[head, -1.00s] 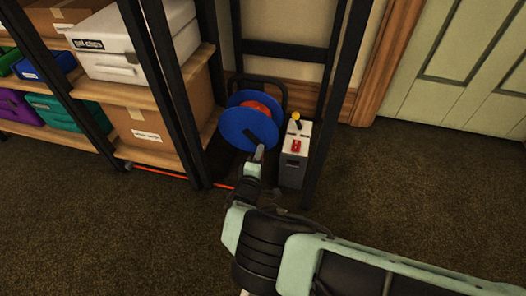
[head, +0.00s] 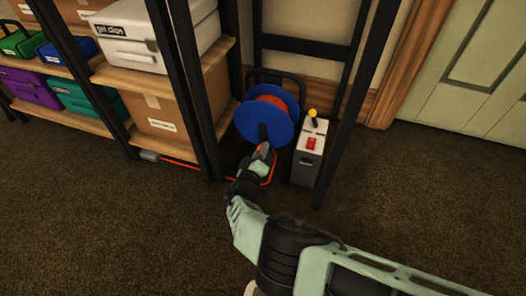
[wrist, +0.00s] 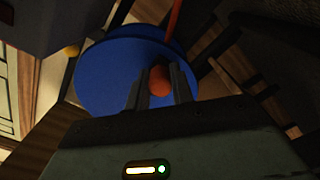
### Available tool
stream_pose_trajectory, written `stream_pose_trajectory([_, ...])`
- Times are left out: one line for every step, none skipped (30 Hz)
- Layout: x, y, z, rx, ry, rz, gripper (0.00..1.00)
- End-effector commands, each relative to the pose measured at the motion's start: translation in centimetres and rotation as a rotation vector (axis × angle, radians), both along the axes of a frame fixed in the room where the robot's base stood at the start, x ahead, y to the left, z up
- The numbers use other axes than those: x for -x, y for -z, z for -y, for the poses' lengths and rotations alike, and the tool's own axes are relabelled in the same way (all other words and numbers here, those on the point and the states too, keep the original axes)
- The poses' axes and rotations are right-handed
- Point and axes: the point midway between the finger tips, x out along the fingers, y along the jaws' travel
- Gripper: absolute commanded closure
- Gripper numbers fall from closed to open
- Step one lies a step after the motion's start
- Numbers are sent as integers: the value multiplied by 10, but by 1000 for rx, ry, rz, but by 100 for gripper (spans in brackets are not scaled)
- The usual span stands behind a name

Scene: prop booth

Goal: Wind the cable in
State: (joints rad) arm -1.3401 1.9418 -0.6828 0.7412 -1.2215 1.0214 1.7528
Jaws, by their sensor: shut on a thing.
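A cable reel with a blue disc (head: 247,123) stands on the floor inside the black rack, and orange cable (head: 279,97) shows wound on it. More orange cable (head: 180,161) lies along the floor to a grey end piece (head: 149,155) at the left. My gripper (head: 262,151) is at the lower front of the disc. In the wrist view, its fingers are shut on an orange knob (wrist: 160,82) in front of the blue disc (wrist: 105,75). The knob's arm is mostly hidden. A stretch of cable (wrist: 174,20) also shows there.
A grey box (head: 306,160) with a yellow-tipped lever (head: 312,113) and red switch (head: 311,143) stands close right of the reel. Black rack posts (head: 345,105) flank both. Shelves with cartons and bins fill the left. Open carpet lies in front.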

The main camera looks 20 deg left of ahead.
Motion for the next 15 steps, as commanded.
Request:
stream_pose_trajectory([1, 2, -1, -4, -3, -4, 100])
stream_pose_trajectory([1, 2, -1, -6, -3, -4, 100])
stream_pose_trajectory([1, 2, -1, -8, -3, -4, 100])
stream_pose_trajectory([1, 2, -2, -9, -3, -4, 100])
stream_pose_trajectory([1, 2, -2, -9, -3, -4, 100])
stream_pose_trajectory([1, 2, -2, -9, -3, -4, 100])
stream_pose_trajectory([1, 2, -2, -9, -3, -4, 100])
stream_pose_trajectory([1, 2, -2, -9, -3, -4, 100])
stream_pose_trajectory([1, 2, -2, -9, -3, -4, 100])
stream_pose_trajectory([1, 2, -2, -8, -3, -4, 100])
stream_pose_trajectory([1, 2, -2, -8, -3, -4, 100])
stream_pose_trajectory([1, 2, -2, -8, -4, -3, 100])
stream_pose_trajectory([1, 2, -2, -8, -4, -3, 100])
stream_pose_trajectory([1, 2, -2, -8, -4, -3, 68])
stream_pose_trajectory([1, 1, -2, -8, -4, -3, 57])
